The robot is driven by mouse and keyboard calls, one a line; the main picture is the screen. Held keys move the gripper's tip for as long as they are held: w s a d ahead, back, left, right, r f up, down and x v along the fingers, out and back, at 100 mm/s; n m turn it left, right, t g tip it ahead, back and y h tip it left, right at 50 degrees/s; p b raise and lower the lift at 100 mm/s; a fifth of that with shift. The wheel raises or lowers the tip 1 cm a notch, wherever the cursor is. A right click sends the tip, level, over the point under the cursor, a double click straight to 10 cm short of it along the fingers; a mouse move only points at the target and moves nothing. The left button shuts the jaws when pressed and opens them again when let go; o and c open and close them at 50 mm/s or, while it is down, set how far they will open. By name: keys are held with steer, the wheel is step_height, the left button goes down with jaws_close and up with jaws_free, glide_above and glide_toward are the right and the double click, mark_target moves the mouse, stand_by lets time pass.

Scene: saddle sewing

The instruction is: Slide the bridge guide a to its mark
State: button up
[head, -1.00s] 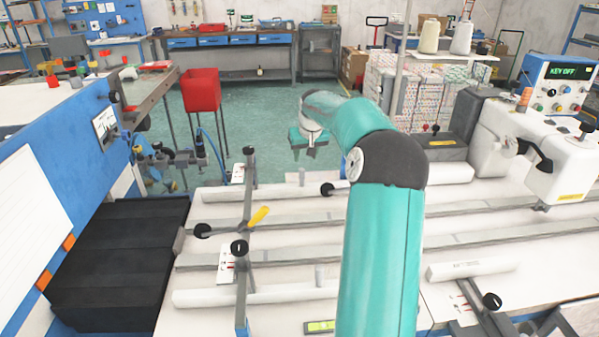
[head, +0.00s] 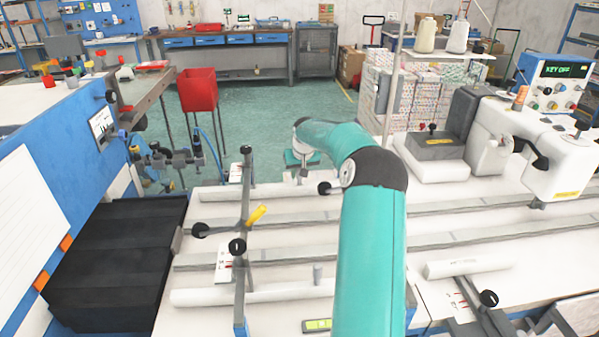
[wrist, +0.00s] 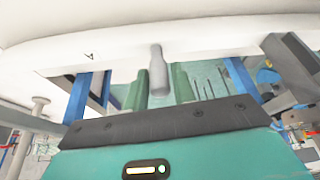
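In the wrist view a long white bar (wrist: 215,43) with a small mark like an A crosses the top, and a grey peg (wrist: 158,72) stands out from it. It looks like bridge guide a; in the head view it seems to be the far white bar (head: 275,191). My gripper (wrist: 160,88) has its two green fingers apart, one on each side of the peg, with narrow gaps; I cannot tell whether either touches. In the head view my gripper (head: 301,160) is over the table's far side, partly behind my arm. The guide's target mark cannot be made out.
A sewing machine head (head: 555,160) stands at right; black bellows (head: 115,260) lie left.

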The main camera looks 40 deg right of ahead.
jaws_close()
steer(key=shift+s+a, duration=0.4)
steer(key=shift+s, duration=0.15)
steer(key=shift+o, duration=2.2)
jaws_free()
steer(key=shift+r, duration=0.1)
steer(key=v, duration=1.3)
steer(key=shift+s+r, duration=0.2)
steer(key=shift+r, duration=0.1)
steer(key=shift+a, duration=0.1)
